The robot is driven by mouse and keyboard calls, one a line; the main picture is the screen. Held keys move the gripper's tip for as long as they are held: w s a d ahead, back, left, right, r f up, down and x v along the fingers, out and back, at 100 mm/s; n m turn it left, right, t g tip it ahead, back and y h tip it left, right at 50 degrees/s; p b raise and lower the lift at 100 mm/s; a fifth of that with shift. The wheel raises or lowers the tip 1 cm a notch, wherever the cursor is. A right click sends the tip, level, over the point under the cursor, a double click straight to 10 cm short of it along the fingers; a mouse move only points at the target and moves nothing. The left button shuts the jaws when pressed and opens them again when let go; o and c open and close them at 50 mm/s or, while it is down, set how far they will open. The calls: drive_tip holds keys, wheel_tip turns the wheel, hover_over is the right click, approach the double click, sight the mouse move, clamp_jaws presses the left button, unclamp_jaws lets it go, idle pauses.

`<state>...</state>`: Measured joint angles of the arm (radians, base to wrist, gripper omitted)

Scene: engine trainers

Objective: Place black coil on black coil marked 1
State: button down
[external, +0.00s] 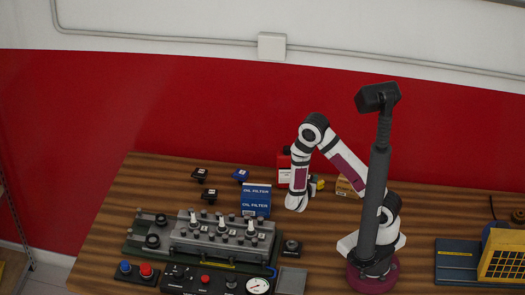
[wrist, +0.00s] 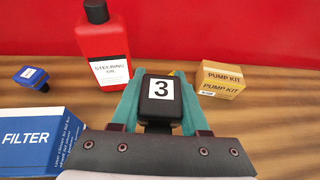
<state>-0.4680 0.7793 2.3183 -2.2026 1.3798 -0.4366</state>
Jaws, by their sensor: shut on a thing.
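My gripper (wrist: 160,108) has teal fingers shut on a black coil (wrist: 160,88) with a white label reading 3, seen in the wrist view. In the external view my arm's white wrist (external: 297,202) is over the table, right of the blue oil filter box; the fingers and held coil cannot be made out there. Two black coils stand on the table behind the engine trainer, one farther back (external: 199,174) and one nearer (external: 209,195). Their markings are too small to read, so I cannot tell which is marked 1.
A blue coil (external: 240,175) stands near the blue filter box (external: 256,200). A red steering oil bottle (wrist: 102,48) and a pump kit box (wrist: 222,80) stand beyond my gripper. The grey engine trainer (external: 220,240) fills the front left. Bare wood lies left of the black coils.

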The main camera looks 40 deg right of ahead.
wheel_tip(320, 180, up, 13)
drive_tip(key=w+a+n+t+y, duration=0.2)
drive_tip(key=w+a+n+y, duration=0.4)
drive_tip(key=w, duration=0.4)
drive_tip(key=w+a+n+t+y, duration=0.2)
drive_tip(key=w+a+n+y, duration=0.2)
drive_tip(key=w+a, duration=0.55)
hover_over(210, 197)
drive_tip(key=w+d, duration=0.1)
drive_tip(key=w, duration=0.4)
wheel_tip(210, 197, down, 12)
wheel_tip(210, 197, down, 4)
drive_tip(key=shift+r, duration=0.1)
